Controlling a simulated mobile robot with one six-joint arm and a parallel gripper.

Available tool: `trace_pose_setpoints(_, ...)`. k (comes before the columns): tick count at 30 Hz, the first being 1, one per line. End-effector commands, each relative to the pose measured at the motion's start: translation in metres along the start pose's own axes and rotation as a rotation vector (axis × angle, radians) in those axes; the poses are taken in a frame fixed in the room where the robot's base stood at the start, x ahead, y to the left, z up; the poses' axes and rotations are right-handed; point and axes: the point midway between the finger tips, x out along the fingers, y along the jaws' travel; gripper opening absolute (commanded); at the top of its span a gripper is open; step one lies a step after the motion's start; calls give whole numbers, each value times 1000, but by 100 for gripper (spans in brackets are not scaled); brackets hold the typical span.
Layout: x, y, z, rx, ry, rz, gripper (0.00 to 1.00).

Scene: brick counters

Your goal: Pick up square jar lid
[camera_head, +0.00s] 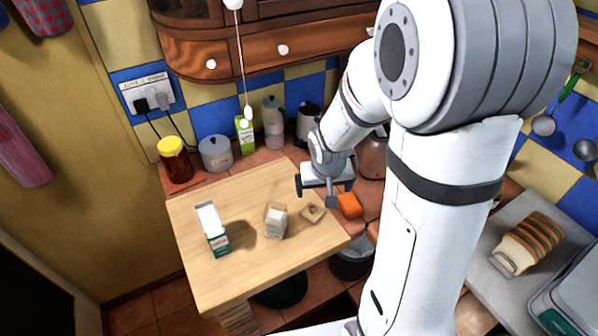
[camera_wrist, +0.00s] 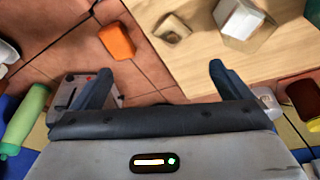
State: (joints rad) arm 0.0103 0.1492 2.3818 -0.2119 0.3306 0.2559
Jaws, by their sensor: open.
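The square jar lid (camera_head: 312,214) is a small flat beige piece with a darker round middle. It lies on the wooden board-like tabletop near its right edge. It also shows in the wrist view (camera_wrist: 172,29), at the top, beyond the fingertips. My gripper (camera_head: 315,192) is open and empty above the back right edge of the tabletop, behind and above the lid. In the wrist view its two fingers (camera_wrist: 160,72) are spread wide with nothing between them, and the lid is apart from both. My arm hides part of the counter in the head view.
A clear square jar with white contents (camera_head: 276,221) stands close left of the lid. A carton (camera_head: 213,230) stands further left on the tabletop (camera_head: 240,275). An orange block (camera_head: 349,205) lies right of the lid, on the tiled counter. Several jars and bottles line the back wall.

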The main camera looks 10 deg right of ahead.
Motion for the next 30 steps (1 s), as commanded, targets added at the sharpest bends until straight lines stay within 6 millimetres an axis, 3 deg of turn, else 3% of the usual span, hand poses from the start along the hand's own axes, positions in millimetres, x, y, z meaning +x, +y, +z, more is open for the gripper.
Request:
trace_pose_setpoints(3,32,-6,-6,3,-15,-11,98)
trace_pose_setpoints(9,72,-15,-7,9,-20,-36,98)
trace_pose_setpoints(23,122,-21,-5,12,-20,-49,98)
trace_pose_setpoints(30,158,-24,-5,10,-21,-49,98)
